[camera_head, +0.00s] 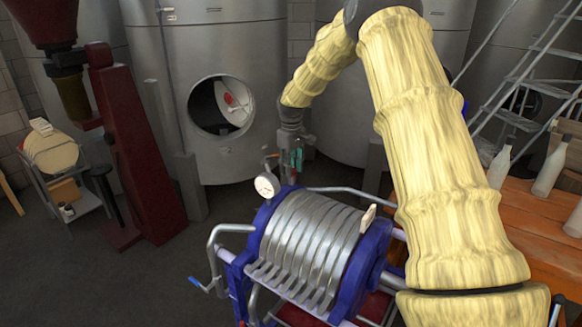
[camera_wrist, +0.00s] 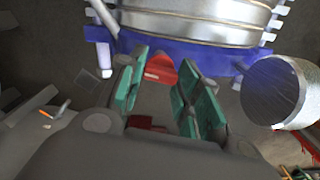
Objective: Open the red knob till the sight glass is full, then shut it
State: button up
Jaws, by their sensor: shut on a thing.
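My gripper (camera_head: 294,158) is at the far end of the blue-framed plate filter, above and behind its dial gauge. In the wrist view my gripper (camera_wrist: 161,84) has its two green-padded fingers on either side of a red part, which I take for the red knob (camera_wrist: 160,68). The fingers are shut on it with a gap between the pads. In the head view the knob is hidden by the gripper. I cannot make out the sight glass or its fill level in either view.
The plate filter (camera_head: 310,240) has a white-faced gauge (camera_head: 267,186) and a crank at its left. A round metal end (camera_wrist: 272,92) is close at the right of my gripper. Steel tanks (camera_head: 215,60) stand behind. A wooden table (camera_head: 530,215) with bottles is at right.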

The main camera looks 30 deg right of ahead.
jog(key=shift+d+r+n, duration=0.1)
jog(key=shift+n, duration=0.9)
jog(key=o, duration=1)
jog(key=shift+r, duration=0.3)
notch_tip(320, 180, up, 11)
jog(key=shift+r, duration=0.15)
